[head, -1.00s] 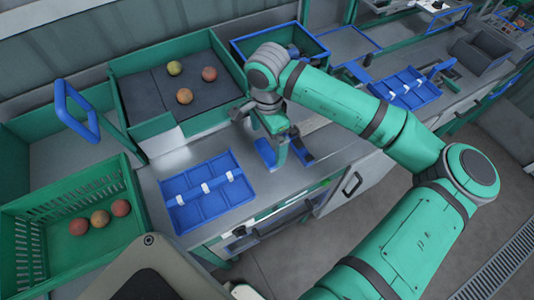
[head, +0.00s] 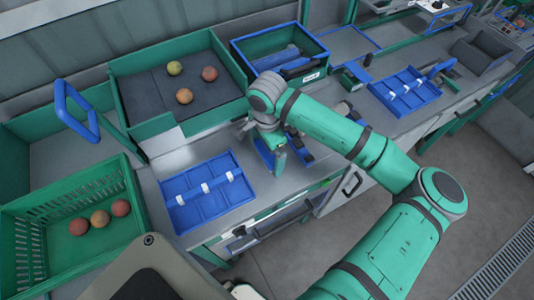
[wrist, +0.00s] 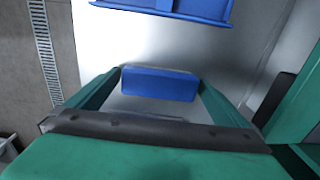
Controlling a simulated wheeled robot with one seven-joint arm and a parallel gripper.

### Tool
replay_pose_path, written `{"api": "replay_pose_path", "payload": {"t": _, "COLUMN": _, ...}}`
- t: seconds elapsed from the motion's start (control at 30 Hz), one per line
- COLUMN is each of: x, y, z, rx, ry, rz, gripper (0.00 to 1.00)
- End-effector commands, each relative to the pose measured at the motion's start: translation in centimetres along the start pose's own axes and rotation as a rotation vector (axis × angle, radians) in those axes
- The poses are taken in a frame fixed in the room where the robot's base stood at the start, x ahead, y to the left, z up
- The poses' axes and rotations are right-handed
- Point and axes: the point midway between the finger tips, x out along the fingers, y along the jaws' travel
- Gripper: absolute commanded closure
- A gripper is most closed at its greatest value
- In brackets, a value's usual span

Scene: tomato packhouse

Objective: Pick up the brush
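A blue block-like piece (wrist: 158,84), which looks like part of the brush, shows between my fingertips in the wrist view. In the head view, blue (head: 264,152) shows beside my finger on the grey bench, but most of it is hidden behind my gripper. My gripper (head: 280,158) points down, low over the bench. In the wrist view my gripper (wrist: 160,80) is open, with one green finger at each side of the blue piece. I cannot tell whether the fingers touch it.
A blue divided tray (head: 207,210) lies left of my gripper. A green-walled bin (head: 127,95) with several tomatoes stands behind it, and a green crate (head: 25,205) with tomatoes is at far left. A blue-rimmed box (head: 240,48) stands behind my arm. Another blue tray (head: 405,105) lies right.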

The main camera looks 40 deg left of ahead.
Motion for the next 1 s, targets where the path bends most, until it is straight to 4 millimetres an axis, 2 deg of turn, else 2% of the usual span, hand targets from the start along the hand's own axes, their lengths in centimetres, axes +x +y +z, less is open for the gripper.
{"api": "replay_pose_path", "payload": {"t": 0.03, "x": 0.0, "y": 0.0, "z": 0.0, "rx": 0.0, "ry": 0.0, "rz": 0.0, "gripper": 0.12}}
{"api": "replay_pose_path", "payload": {"t": 0.13, "x": 0.0, "y": 0.0, "z": 0.0, "rx": 0.0, "ry": 0.0, "rz": 0.0, "gripper": 0.36}}
{"api": "replay_pose_path", "payload": {"t": 0.17, "x": 0.0, "y": 0.0, "z": 0.0, "rx": 0.0, "ry": 0.0, "rz": 0.0, "gripper": 0.38}}
{"api": "replay_pose_path", "payload": {"t": 0.47, "x": -0.1, "y": 0.0, "z": 0.0, "rx": 0.0, "ry": 0.001, "rz": 0.0, "gripper": 0.38}}
{"api": "replay_pose_path", "payload": {"t": 0.67, "x": -1.2, "y": 0.0, "z": -0.1, "rx": 0.0, "ry": 0.003, "rz": -0.001, "gripper": 0.38}}
{"api": "replay_pose_path", "payload": {"t": 0.8, "x": -3.2, "y": 0.0, "z": -0.1, "rx": 0.0, "ry": 0.005, "rz": -0.002, "gripper": 0.38}}
{"api": "replay_pose_path", "payload": {"t": 1.0, "x": -7.5, "y": 3.7, "z": -0.1, "rx": 0.001, "ry": 0.006, "rz": -0.002, "gripper": 0.38}}
